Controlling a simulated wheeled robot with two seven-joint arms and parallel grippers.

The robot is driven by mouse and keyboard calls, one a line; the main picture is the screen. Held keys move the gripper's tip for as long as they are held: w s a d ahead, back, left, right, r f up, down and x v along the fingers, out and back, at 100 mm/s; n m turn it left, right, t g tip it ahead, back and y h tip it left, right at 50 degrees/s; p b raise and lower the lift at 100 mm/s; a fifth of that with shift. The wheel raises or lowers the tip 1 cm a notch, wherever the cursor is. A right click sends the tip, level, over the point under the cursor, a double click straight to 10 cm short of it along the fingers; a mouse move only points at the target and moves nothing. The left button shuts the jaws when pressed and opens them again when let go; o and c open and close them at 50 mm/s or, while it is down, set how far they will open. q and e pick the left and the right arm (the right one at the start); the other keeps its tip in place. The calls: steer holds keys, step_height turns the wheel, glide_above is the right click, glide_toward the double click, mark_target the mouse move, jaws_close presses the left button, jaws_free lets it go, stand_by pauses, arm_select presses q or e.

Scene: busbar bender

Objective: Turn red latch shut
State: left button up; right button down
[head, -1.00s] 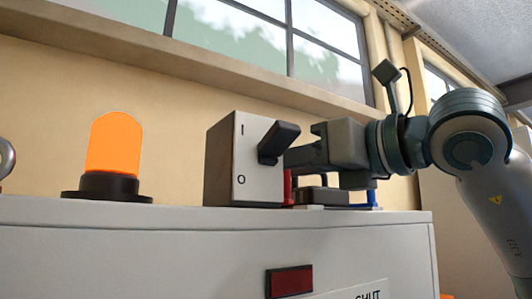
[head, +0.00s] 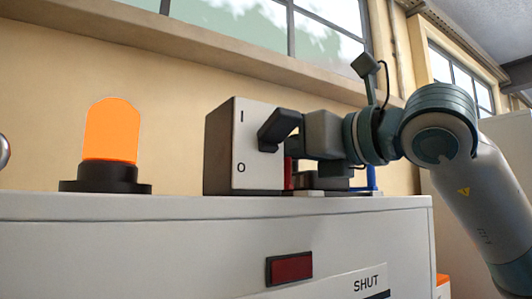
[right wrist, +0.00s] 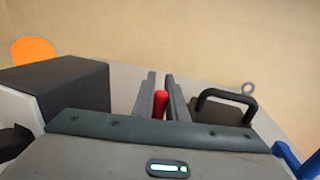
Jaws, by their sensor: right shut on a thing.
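A red latch (right wrist: 160,103) stands between the two fingers of my right gripper (right wrist: 160,82) in the right wrist view. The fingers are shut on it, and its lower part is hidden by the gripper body. In the head view a strip of red (head: 289,172) shows just right of the switch box, below my right gripper (head: 294,146). The fingertips there are partly hidden behind the black switch lever. How far the latch is turned cannot be told. My left gripper is not in view.
The switch box (head: 223,150), marked I and O, with its black lever (head: 280,128), stands close left of my gripper. An orange lamp (head: 111,130) is farther left. A black handle (right wrist: 226,98) and a blue part (right wrist: 292,160) lie right. All stand on a white cabinet (head: 150,225).

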steer(key=shift+w+f+n+g+y, duration=0.1)
steer(key=shift+n+g+y, duration=0.2)
steer(key=shift+g, duration=0.1)
steer(key=shift+b, duration=0.3)
steer(key=shift+n+g+y, duration=0.7)
steer(key=shift+n+g, duration=0.1)
steer(key=shift+g, duration=0.2)
steer(key=n+g, duration=0.1)
steer(key=n+g+y, duration=0.1)
steer(key=g, duration=0.1)
steer(key=shift+w+r+p, duration=0.15)
steer(key=shift+r+p, duration=0.05)
steer(key=shift+p, duration=0.1)
steer(key=shift+n+g+y+p, duration=0.4)
steer(key=shift+n+g, duration=0.4)
steer(key=shift+g, duration=0.4)
steer(key=c, duration=1.8)
jaws_free()
steer(key=shift+f, duration=0.1)
steer(key=shift+o, duration=0.2)
